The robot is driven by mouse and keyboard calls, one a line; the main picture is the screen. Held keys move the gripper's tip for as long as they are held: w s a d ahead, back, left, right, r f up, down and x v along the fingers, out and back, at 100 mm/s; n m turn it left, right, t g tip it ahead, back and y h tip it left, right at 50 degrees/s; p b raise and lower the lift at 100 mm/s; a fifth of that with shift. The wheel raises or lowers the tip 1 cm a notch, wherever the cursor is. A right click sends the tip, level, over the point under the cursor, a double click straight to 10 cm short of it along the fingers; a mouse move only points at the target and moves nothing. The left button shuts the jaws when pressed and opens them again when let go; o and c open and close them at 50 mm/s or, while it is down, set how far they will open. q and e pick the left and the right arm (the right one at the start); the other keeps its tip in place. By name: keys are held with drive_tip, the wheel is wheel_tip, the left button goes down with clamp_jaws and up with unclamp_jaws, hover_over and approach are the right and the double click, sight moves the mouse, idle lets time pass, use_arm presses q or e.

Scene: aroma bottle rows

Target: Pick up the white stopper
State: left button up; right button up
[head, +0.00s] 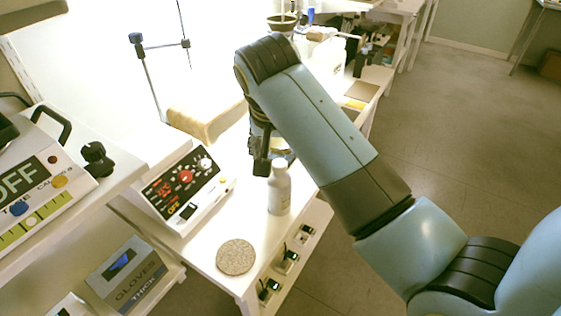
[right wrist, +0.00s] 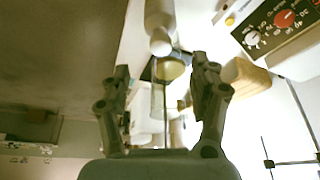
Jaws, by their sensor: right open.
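My right gripper (head: 262,152) is beside and behind the stopper in the head view, partly hidden by my arm. In the right wrist view its two fingers are spread (right wrist: 162,72) and nothing is clamped between them. The bottle (right wrist: 160,12) and its stopper (right wrist: 160,43) show at the top of that view, just beyond the fingertips. My left gripper is not in view.
A round cork mat (head: 236,257) lies in front of the bottle. A control box with dials (head: 188,187) stands to the left. The bench's right edge is close.

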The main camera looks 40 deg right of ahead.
sight(279, 164)
drive_tip(key=x, duration=0.4)
drive_tip(key=shift+f, duration=0.15)
drive_tip(key=shift+w+d+f, duration=0.2)
drive_tip(key=shift+f, duration=0.35)
drive_tip(key=x, duration=0.4)
drive_tip(key=shift+w+d+f, duration=0.25)
drive_tip(key=shift+w, duration=0.1)
drive_tip(key=shift+c, duration=1.1)
drive_tip(key=c, duration=0.9)
